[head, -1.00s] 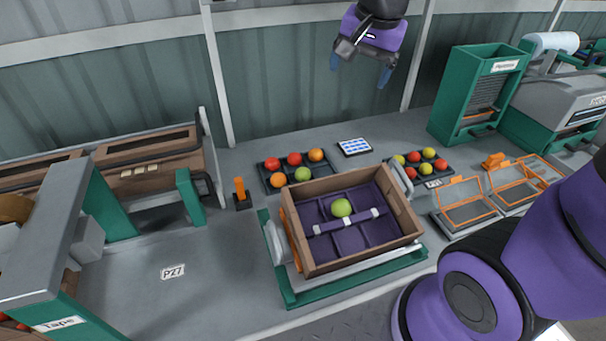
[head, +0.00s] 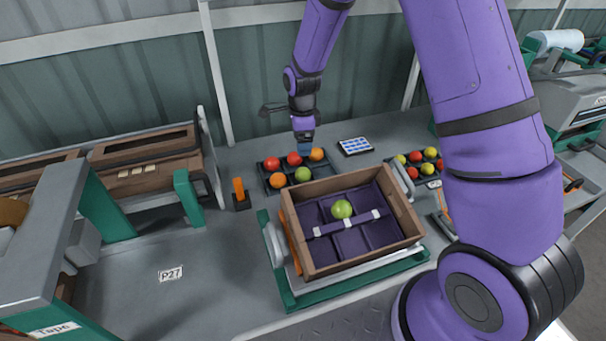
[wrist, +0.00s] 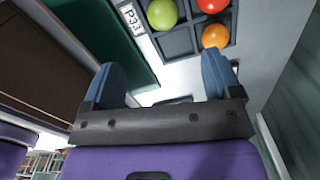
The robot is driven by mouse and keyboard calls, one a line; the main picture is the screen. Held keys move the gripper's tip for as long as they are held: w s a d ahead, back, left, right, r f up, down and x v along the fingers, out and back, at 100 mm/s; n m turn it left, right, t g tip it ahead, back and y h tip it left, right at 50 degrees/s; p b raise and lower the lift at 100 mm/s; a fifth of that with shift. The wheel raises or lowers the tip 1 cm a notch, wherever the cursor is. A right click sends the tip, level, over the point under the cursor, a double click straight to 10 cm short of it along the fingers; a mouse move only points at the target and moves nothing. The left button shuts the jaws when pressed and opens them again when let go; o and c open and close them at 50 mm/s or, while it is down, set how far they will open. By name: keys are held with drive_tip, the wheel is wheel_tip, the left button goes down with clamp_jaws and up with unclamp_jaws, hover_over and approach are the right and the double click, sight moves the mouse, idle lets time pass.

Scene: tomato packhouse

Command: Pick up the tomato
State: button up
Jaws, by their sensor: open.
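A green tomato (head: 342,209) sits in the purple-lined wooden crate (head: 335,264), by a purple strap with white clips. Behind the crate, a dark tray (head: 268,185) holds red tomatoes (head: 271,163), orange tomatoes (head: 278,181) and a green tomato (head: 303,174). My gripper (head: 305,150) is above the back of this tray, with its fingers pointing down. In the wrist view my gripper (wrist: 160,80) has its two blue fingers spread apart with nothing between them. Green (wrist: 162,14), red (wrist: 211,4) and orange (wrist: 215,36) tomatoes show beyond the fingertips. Which single tomato is meant, I cannot tell.
A second tray of small tomatoes (head: 415,157) stands to the right, partly behind my arm. A blue-and-white pad (head: 355,146) lies between the trays. An orange-handled tool (head: 239,190) stands left of the trays.

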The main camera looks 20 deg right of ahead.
sight(303, 169)
drive_tip(key=shift+w+a+f+m, duration=0.1)
drive_tip(key=shift+w+f+m, duration=0.05)
drive_tip(key=shift+f, duration=0.5)
drive_tip(key=shift+w+a+f+m, duration=0.1)
drive_tip(key=shift+f+m, duration=0.05)
drive_tip(key=shift+f, duration=0.45)
wheel_tip(303, 169, down, 6)
drive_tip(key=shift+r, duration=0.2)
drive_tip(key=shift+d+f, duration=0.25)
drive_tip(key=shift+f, duration=1.1)
drive_tip(key=shift+d+f, duration=0.2)
drive_tip(key=shift+f, duration=1.1)
drive_tip(key=c, duration=0.8)
